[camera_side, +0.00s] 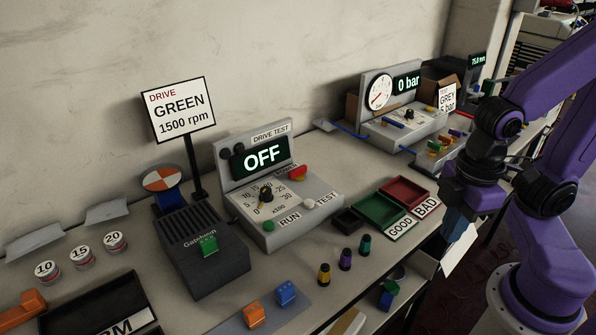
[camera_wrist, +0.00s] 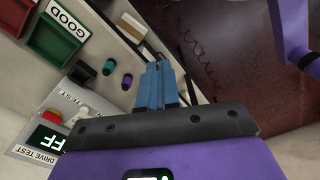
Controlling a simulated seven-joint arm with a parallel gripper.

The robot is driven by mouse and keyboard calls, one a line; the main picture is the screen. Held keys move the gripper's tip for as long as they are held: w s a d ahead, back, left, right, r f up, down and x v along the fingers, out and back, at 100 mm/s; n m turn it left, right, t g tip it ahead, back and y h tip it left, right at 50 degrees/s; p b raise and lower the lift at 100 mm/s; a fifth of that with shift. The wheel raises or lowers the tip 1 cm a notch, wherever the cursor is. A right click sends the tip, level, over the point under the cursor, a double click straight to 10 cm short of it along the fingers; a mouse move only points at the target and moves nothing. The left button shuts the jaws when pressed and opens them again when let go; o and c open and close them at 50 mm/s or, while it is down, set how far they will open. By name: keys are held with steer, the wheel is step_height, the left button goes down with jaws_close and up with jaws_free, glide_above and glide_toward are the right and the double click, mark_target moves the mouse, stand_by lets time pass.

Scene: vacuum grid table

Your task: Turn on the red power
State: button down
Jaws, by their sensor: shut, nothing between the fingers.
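The drive test unit (camera_side: 290,215) stands on the bench, and its dark display reads OFF. A red control (camera_side: 298,172) sits on its panel below the display, right of a black dial (camera_side: 266,193). In the wrist view the red control (camera_wrist: 52,116) is at the lower left, beside the display. My gripper (camera_side: 456,226) has blue fingers and is shut and empty. It points down near the bench's front edge, to the right of the unit and well apart from it. The closed fingers also show in the wrist view (camera_wrist: 158,70).
The green GOOD tray (camera_side: 377,211) and the red BAD tray (camera_side: 405,190) lie between my gripper and the unit. Several small coloured cylinders (camera_side: 345,260) stand in front. A sign reading GREEN 1500 rpm (camera_side: 179,110) rises behind. A pressure tester (camera_side: 400,125) is farther back.

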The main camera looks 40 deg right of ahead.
steer(key=w+a+m+t, duration=0.1)
steer(key=w+a+m, duration=0.15)
steer(key=w, duration=0.55)
steer(key=w+a+m+t, duration=0.1)
steer(key=w+m, duration=0.3)
steer(key=w, duration=0.5)
steer(key=w+d+m+t, duration=0.1)
steer(key=w+d+m, duration=0.1)
steer(key=w, duration=0.6)
steer(key=w+d+f+m+t, duration=0.1)
steer(key=w+m, duration=0.3)
steer(key=w, duration=0.4)
steer(key=shift+d+f, duration=0.2)
steer(key=shift+d, duration=0.15)
steer(key=shift+w, duration=0.1)
glide_toward(296, 180)
steer(key=f, duration=0.1)
steer(key=s+f, duration=0.1)
steer(key=f, duration=0.1)
steer(key=s+f, duration=0.1)
steer(key=shift+s+a+f, duration=0.15)
steer(key=shift+f, duration=0.15)
steer(key=shift+w+r, duration=0.1)
steer(key=shift+w, duration=1.9)
